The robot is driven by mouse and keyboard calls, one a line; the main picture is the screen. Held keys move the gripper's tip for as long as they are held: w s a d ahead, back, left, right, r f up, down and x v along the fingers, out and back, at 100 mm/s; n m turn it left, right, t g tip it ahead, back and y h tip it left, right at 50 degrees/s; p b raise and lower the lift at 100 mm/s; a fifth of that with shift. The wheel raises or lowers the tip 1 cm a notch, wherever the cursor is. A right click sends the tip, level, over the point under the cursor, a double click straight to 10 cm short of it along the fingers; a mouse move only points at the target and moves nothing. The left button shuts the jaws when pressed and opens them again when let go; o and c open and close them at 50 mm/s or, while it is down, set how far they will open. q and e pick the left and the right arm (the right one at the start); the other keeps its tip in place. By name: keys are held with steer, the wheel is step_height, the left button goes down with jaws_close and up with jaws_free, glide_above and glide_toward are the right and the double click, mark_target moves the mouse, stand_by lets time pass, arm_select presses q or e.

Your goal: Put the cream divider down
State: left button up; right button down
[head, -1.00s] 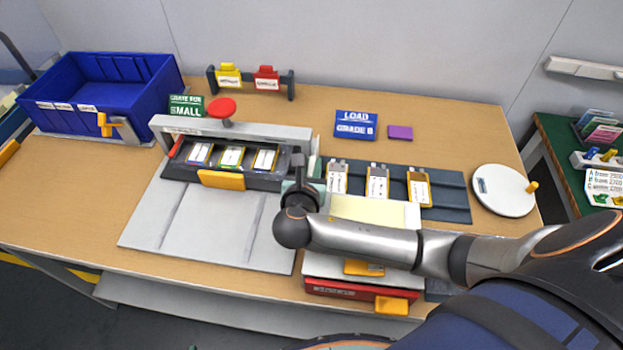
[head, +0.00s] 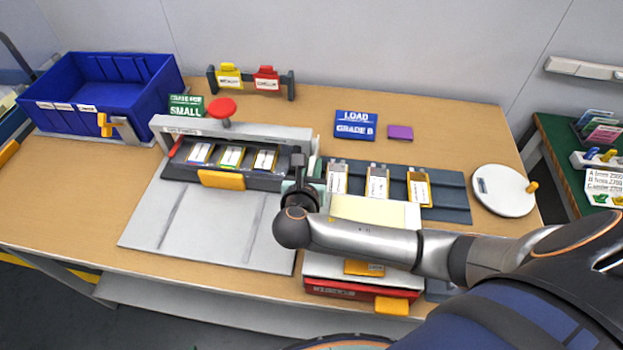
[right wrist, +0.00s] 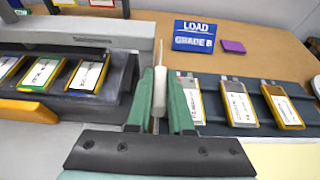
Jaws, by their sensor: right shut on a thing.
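My right gripper (head: 304,180) is shut on a pale, narrow piece, the cream divider (right wrist: 159,90), seen nearly edge-on between the green fingers in the right wrist view. The fingers (right wrist: 160,108) hide part of it. In the head view the gripper is between the grey press-like fixture with pouch cells on the left and the dark mat with cells on the right. I cannot tell whether the divider touches anything below it. A cream stack of sheets (head: 375,211) lies just right of the gripper, partly behind my arm. My left gripper is out of view.
The grey fixture (head: 235,129) has a red knob and an orange handle. The dark mat (head: 452,198) holds three cells. A blue bin (head: 60,112) is at back left, a white round plate (head: 503,188) at right. Blue and purple cards lie behind the mat on clear wood.

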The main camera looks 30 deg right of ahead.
stand_by(0.4)
steer(key=a+r+n+t+y+p, duration=0.1)
steer(key=a+r+n+y, duration=0.1)
steer(key=r, duration=1.1)
steer(key=a+r+n+t+y+p, duration=0.1)
steer(key=r+n+y, duration=0.4)
steer(key=r, duration=0.8)
steer(key=shift+s+a+r+t+y+p, duration=0.25)
steer(key=shift+s+a+t+y+p, duration=0.15)
steer(key=shift+a+y, duration=0.2)
steer(key=shift+f, duration=0.25)
steer(key=f, duration=0.2)
steer(key=s+f, duration=0.1)
steer(key=f, duration=0.2)
steer(key=shift+s+a+f, duration=0.1)
steer(key=shift+s+f, duration=0.05)
steer(key=shift+f, duration=0.05)
